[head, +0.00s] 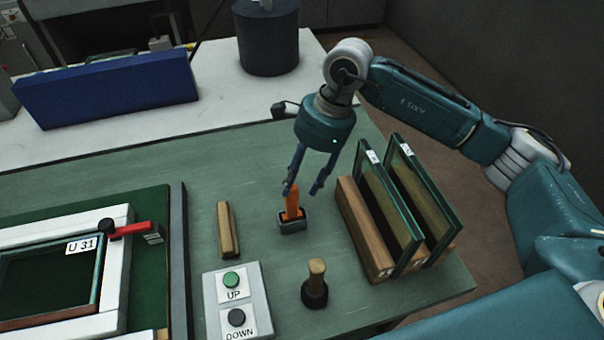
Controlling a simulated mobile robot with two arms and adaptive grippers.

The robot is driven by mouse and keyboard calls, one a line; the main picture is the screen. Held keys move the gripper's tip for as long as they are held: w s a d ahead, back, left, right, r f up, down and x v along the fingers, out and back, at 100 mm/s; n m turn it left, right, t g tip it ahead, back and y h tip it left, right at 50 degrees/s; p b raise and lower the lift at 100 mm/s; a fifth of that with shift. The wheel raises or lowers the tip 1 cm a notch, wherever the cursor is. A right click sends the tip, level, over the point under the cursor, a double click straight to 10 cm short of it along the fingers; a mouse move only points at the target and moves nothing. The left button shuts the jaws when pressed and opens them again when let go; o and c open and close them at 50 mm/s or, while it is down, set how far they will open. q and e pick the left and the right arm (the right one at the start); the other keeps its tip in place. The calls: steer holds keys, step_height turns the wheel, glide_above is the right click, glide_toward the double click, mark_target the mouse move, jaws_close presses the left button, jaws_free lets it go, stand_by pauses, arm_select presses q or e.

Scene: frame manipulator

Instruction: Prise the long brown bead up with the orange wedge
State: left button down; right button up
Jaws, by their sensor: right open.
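The orange wedge (292,204) stands upright in a small dark grey holder (292,226) on the green bench. My right gripper (303,188) points down with its two blue fingers apart. Its left fingertip is at the wedge's top in the picture and the other is to the right; I cannot tell whether they touch it. A white frame (117,270) with a glass pane labelled U 31 lies at the left. A brown strip (45,317) along the pane's lower edge looks like the long brown bead, its left part cut off. My left gripper is not in view.
A wooden block (227,230) lies left of the holder. An UP/DOWN button box (262,306) and a wooden-handled tool (316,285) stand in front. A wooden rack (357,229) with glass panes is close on the right. A red-handled clamp (130,229) sits on the frame.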

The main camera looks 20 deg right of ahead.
mark_target(291, 200)
steer(key=b+x, duration=0.5)
steer(key=x, duration=0.2)
steer(key=shift+a+f, duration=0.1)
jaws_close()
stand_by(0.6)
steer(key=shift+r+p, duration=1.5)
steer(key=shift+r, duration=2.1)
steer(key=shift+f, duration=0.1)
